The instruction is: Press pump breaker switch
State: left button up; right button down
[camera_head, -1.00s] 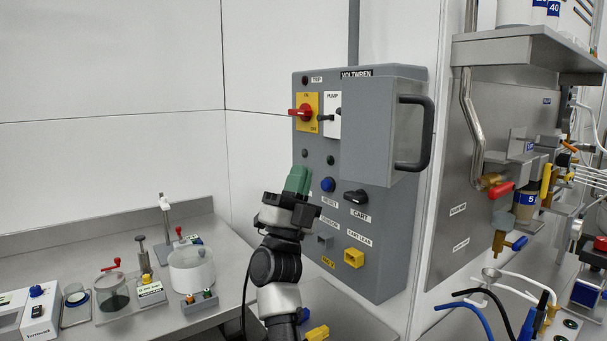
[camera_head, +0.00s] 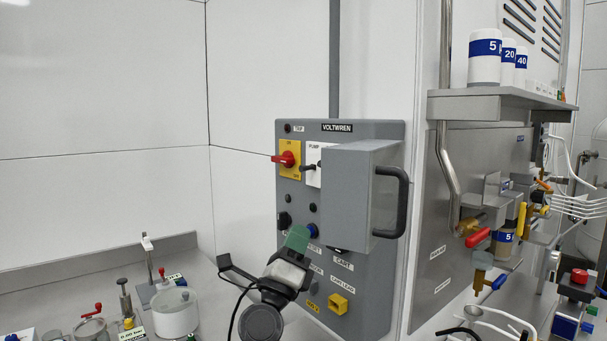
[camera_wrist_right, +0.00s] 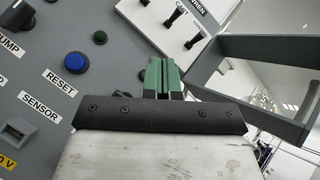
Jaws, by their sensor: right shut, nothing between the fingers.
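The grey VOLTWREN panel (camera_head: 345,305) hangs on the wall in the head view. Its white plate (camera_head: 313,178), labelled PUMP, carries a black toggle switch (camera_head: 307,168); an open grey cover (camera_head: 358,190) hides the rest of the plate. In the right wrist view, black toggles (camera_wrist_right: 195,43) stand on the white plate (camera_wrist_right: 160,27); their small labels are hard to read. My right gripper (camera_head: 300,234) is shut and empty in front of the panel, below the plate and beside the blue button (camera_head: 313,230). Its green fingertips (camera_wrist_right: 162,65) appear below the toggles. My left gripper is out of view.
A red rotary switch (camera_head: 286,159) sits left of the plate. The cover's black handle (camera_head: 403,202) sticks out on the right. RESET's blue button (camera_wrist_right: 76,62) and a black knob (camera_wrist_right: 18,18) are left of my fingers. A bench with glassware (camera_head: 175,315) stands lower left.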

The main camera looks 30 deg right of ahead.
aim_at(309, 171)
jog(key=shift+w+a+f+t+y, duration=0.15)
jog(key=shift+f+t+y, duration=0.2)
jog(key=shift+y, duration=0.3)
jog(key=shift+w+a+f+t+y, duration=0.1)
jog(key=shift+w+f+t+y, duration=0.05)
jog(key=shift+t+y, duration=0.4)
jog(key=shift+d+p, duration=0.1)
jog(key=shift+p, duration=0.2)
jog(key=p+x, duration=0.4)
jog(key=x, duration=0.6)
jog(key=shift+d+r, duration=0.15)
jog(key=shift+r, duration=0.1)
jog(key=shift+w+r+p, duration=0.7)
jog(key=shift+r, duration=0.25)
jog(key=shift+w+a+r, duration=0.2)
jog(key=shift+w+r, duration=0.2)
jog(key=shift+w, duration=0.05)
jog(key=shift+r+g+p, duration=0.1)
jog(key=shift+g+p, duration=0.2)
jog(key=shift+p, duration=0.05)
jog(key=shift+a+r+m+g+p, duration=0.1)
jog(key=shift+m+g+p, duration=0.2)
jog(key=shift+m+p, duration=0.3)
